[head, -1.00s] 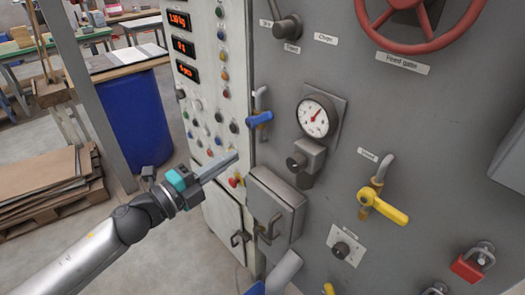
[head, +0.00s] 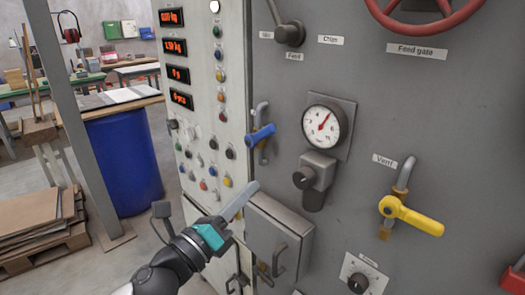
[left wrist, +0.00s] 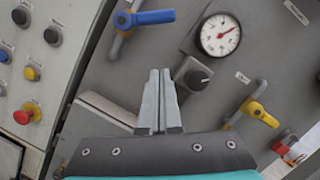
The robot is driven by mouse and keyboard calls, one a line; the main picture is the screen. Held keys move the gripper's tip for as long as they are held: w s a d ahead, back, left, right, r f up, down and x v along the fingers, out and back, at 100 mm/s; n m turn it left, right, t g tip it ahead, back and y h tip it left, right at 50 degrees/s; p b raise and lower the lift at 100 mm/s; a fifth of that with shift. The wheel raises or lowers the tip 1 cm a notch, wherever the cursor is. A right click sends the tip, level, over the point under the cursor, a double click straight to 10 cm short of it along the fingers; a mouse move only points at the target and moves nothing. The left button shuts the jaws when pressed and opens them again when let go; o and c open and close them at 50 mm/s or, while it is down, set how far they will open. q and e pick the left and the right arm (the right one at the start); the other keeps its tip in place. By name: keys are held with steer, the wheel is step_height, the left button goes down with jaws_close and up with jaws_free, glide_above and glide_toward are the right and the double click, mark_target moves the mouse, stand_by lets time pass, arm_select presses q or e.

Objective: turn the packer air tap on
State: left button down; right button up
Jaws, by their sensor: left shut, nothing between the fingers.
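A tap with a blue lever handle (head: 262,134) sits on a bent pipe at the left edge of the grey panel. I can read no label on it. Its handle points right and slightly up. In the left wrist view the blue handle (left wrist: 155,17) lies at the top, beyond the fingertips. A tap with a yellow handle (head: 412,215), labelled Vent, is farther right. My left gripper (head: 255,187) is shut and empty, below the blue tap and apart from it. Its fingers (left wrist: 160,76) are together in the left wrist view. My right gripper is not in view.
A pressure gauge (head: 323,126) and a black knob (head: 303,178) sit right of the blue tap. A grey box (head: 279,240) juts out below it. A button panel (head: 212,100) stands to the left. A red handwheel (head: 425,22) is above.

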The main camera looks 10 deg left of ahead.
mark_target(260, 136)
arm_select(q)
steer(key=w+d+r+p, duration=0.1)
steer(key=w+r, duration=0.3)
steer(key=w, duration=0.4)
steer(key=shift+w+r+p, duration=0.2)
steer(key=shift+r+p, duration=0.1)
steer(key=shift+p, duration=0.55)
steer(key=shift+d+r, duration=0.1)
steer(key=shift+r+n+p, duration=0.15)
steer(key=shift+n+p, duration=0.25)
steer(key=shift+p, duration=0.15)
steer(key=shift+r+p, duration=0.15)
steer(key=shift+p, duration=0.2)
